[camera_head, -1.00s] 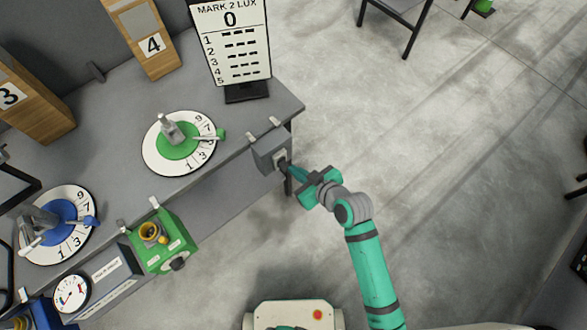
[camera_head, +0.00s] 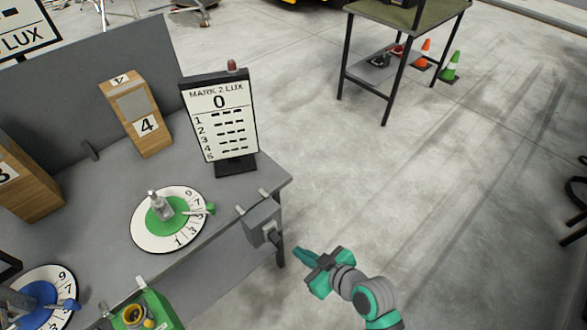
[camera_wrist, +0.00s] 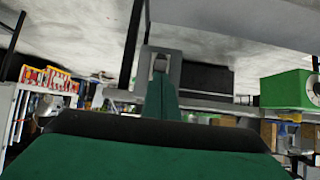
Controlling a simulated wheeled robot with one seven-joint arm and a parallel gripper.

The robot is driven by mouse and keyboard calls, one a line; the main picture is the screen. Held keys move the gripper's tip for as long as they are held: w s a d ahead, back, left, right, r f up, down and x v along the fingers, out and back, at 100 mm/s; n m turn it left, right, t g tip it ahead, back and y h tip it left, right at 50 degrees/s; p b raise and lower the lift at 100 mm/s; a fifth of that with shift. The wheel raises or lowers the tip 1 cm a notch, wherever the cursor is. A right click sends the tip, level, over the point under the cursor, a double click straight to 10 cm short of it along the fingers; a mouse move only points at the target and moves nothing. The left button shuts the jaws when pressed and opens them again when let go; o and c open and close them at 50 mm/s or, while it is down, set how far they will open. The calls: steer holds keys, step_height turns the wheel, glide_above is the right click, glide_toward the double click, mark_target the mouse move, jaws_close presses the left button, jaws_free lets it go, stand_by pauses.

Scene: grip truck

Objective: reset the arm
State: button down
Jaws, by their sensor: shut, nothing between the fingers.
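My gripper (camera_head: 303,254) is at the lower middle of the head view, teal with grey joints, its fingers together and empty. It points left toward a small grey box (camera_head: 262,224) on the table's right edge, with a gap of bare floor between them. In the wrist view my gripper's closed fingers (camera_wrist: 160,92) stick up in the middle, with the grey box (camera_wrist: 162,62) behind their tips. The arm comes in from the bottom of the head view.
A grey table (camera_head: 95,225) holds a green dial (camera_head: 168,222), a blue dial (camera_head: 45,300), a score sign (camera_head: 220,122), wooden box 4 (camera_head: 130,115) and a green box (camera_head: 145,312). A second table (camera_head: 405,15) stands far right with cones (camera_head: 450,68) below. Open floor lies right.

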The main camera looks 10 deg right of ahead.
steer(key=s+d+f+m+t+h, duration=0.2)
steer(key=s+h, duration=0.1)
steer(key=s, duration=0.4)
steer(key=s+d+f+m+t+h, duration=0.1)
steer(key=s+d+f+m+h, duration=0.1)
steer(key=s, duration=0.5)
steer(key=s+a+r+m+t+h, duration=0.1)
steer(key=s+a+r+m+t, duration=0.2)
steer(key=s+a+r, duration=0.5)
steer(key=shift+s+a+t+h, duration=0.3)
steer(key=shift+s+a, duration=0.25)
steer(key=shift+a, duration=0.6)
